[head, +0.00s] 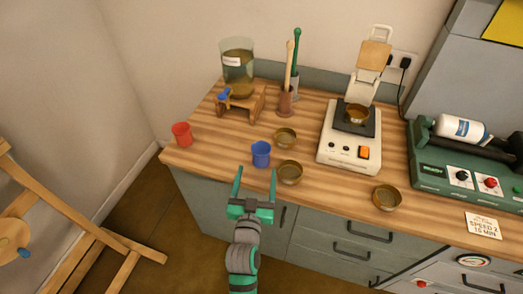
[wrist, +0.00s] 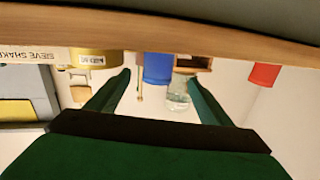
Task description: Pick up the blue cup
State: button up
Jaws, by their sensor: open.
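The blue cup (head: 261,154) stands upright near the front edge of the wooden counter in the head view. My gripper (head: 256,171) is open and empty in front of the counter, its two fingers pointing towards the cup. In the wrist view, which appears upside down, the blue cup (wrist: 157,68) shows between the fingertips of my gripper (wrist: 159,78), beyond them. The counter edge (wrist: 200,30) crosses the top of that view. I see no contact between fingers and cup.
A brass bowl (head: 290,173) stands close to the cup's right, and another bowl (head: 285,138) behind it. A red cup (head: 182,134) stands at the left end. A wooden stand (head: 240,104) with a glass vessel is behind. The counter between the red and blue cups is clear.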

aim_at(262, 144)
jog(key=shift+w+d+r, duration=0.1)
jog(key=shift+w+r, duration=0.15)
jog(key=shift+w, duration=0.25)
jog(key=shift+w+r, duration=0.25)
jog(key=shift+w, duration=0.25)
jog(key=w, duration=0.5)
jog(key=shift+w+d+r, duration=0.1)
jog(key=shift+w+d, duration=0.15)
jog(key=shift+w, duration=0.1)
jog(key=shift+w+d+r, duration=0.1)
jog(key=shift+w+d, duration=0.05)
jog(key=shift+w, duration=0.7)
jog(key=shift+w+d+r, duration=0.1)
jog(key=shift+w+d, duration=0.1)
jog(key=shift+w, duration=0.65)
jog(key=shift+w+d, duration=0.15)
jog(key=shift+w, duration=0.7)
jog(key=c, duration=1.2)
